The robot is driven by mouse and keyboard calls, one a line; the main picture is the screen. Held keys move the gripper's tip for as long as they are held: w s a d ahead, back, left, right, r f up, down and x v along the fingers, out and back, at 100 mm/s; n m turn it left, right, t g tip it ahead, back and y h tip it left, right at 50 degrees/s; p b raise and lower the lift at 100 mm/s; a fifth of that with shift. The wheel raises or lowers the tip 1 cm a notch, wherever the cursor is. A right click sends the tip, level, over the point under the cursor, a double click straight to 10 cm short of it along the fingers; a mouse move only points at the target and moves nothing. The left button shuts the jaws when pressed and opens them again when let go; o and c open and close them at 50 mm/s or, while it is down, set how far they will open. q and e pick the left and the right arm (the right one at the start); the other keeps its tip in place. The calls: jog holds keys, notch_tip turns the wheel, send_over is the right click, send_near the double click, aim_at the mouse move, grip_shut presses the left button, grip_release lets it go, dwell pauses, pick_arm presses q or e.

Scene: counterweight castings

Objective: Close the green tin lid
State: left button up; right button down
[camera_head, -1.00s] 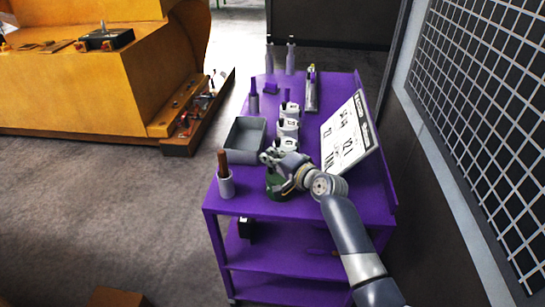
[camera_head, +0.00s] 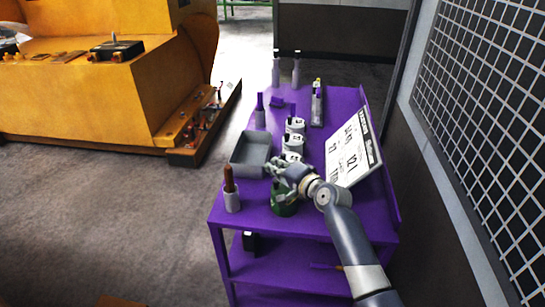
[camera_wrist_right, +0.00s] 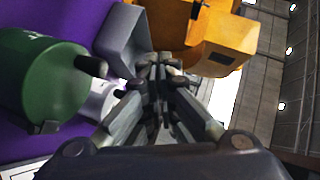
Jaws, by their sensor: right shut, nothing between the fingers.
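The green tin (camera_head: 284,206) stands on the purple cart's top near its front edge, partly hidden by my right gripper in the head view. In the right wrist view the tin (camera_wrist_right: 30,85) fills the left side, with a dark knob (camera_wrist_right: 91,66) sticking out from it. Whether its lid sits fully closed I cannot tell. My right gripper (camera_head: 277,168) is shut and empty, just above and beyond the tin. In the wrist view its fingertips (camera_wrist_right: 158,62) meet to the right of the tin, apart from it. My left gripper is not in view.
On the purple cart (camera_head: 262,215), a grey bin (camera_head: 248,168) and a cup with a brown handle (camera_head: 232,198) stand left of the tin. Several white-labelled containers (camera_head: 294,126) line up behind it. A tilted sign board (camera_head: 352,150) stands at the right. A yellow machine (camera_head: 170,90) is at the left.

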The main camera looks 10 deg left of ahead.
jog(key=s+r, duration=0.7)
jog(key=r, duration=0.1)
jog(key=s+d+f+n+g+h, duration=0.3)
jog(key=s+d+f+h, duration=0.2)
jog(key=s+d+f, duration=1.1)
jog(key=s+d+f+n+g+h, duration=0.25)
jog(key=s+d, duration=0.45)
jog(key=s, duration=0.4)
jog(key=s+d+f+n+g+h, duration=0.2)
jog(key=s+d+f+n, duration=0.3)
jog(key=s, duration=0.6)
notch_tip(320, 180, down, 27)
jog(key=s+d+m+g+b, duration=0.1)
jog(key=m+b, duration=0.1)
jog(key=b, duration=0.1)
pick_arm(q)
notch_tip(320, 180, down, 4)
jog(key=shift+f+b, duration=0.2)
jog(key=shift+b, duration=1.05)
pick_arm(e)
jog(key=s+d+f+g, duration=0.1)
jog(key=s+d+f, duration=0.2)
jog(key=s+f, duration=1.4)
jog(key=shift+s+d+f, duration=0.2)
jog(key=shift+f, duration=0.7)
jog(key=shift+h, duration=0.25)
